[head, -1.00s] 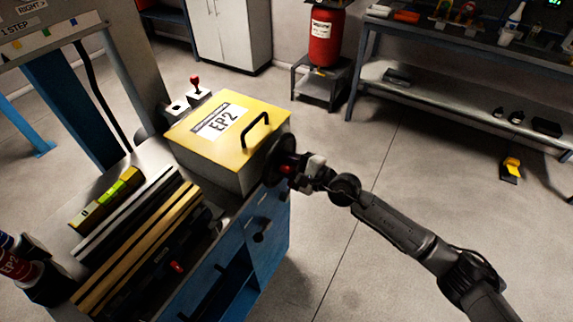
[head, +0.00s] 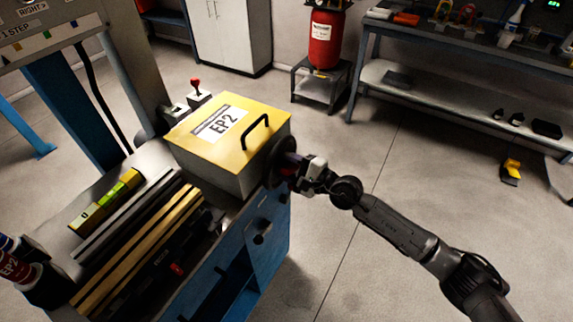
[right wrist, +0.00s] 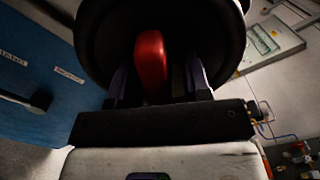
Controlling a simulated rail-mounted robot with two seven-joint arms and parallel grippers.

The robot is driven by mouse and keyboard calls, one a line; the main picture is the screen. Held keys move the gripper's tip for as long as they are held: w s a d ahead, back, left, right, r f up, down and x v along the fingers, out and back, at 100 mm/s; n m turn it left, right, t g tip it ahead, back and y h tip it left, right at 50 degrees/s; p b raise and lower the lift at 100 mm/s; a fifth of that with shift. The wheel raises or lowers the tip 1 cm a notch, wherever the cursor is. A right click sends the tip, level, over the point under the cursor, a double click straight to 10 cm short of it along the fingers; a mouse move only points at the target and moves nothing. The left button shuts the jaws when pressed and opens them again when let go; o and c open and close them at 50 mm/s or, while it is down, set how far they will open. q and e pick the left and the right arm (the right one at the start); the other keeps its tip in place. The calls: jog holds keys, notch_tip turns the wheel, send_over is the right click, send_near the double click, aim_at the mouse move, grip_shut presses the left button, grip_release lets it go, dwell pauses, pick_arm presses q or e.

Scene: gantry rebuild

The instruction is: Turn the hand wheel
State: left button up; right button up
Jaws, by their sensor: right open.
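The hand wheel (head: 275,166) is a dark round disc on the right end of the blue bench, beside the yellow-lidded box. In the right wrist view the wheel (right wrist: 93,42) fills the upper middle, with a red handle (right wrist: 151,66) in front of it. My right gripper (head: 287,168) is at the wheel. Its two fingers (right wrist: 155,85) are open, one on each side of the red handle, with gaps visible. Whether the fingertips touch the wheel cannot be told. My left gripper is not in view.
The box (head: 222,132) labelled EP2 with a black lid handle stands next to the wheel. Dark and wooden bars and a yellow level (head: 106,202) lie on the bench. A red-knobbed lever (head: 195,83) stands behind the box. The floor right of the bench is clear around my arm.

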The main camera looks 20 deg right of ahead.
jog(key=b+v, duration=0.2)
jog(key=v, duration=1.1)
jog(key=shift+d, duration=0.2)
jog(key=shift+s, duration=0.1)
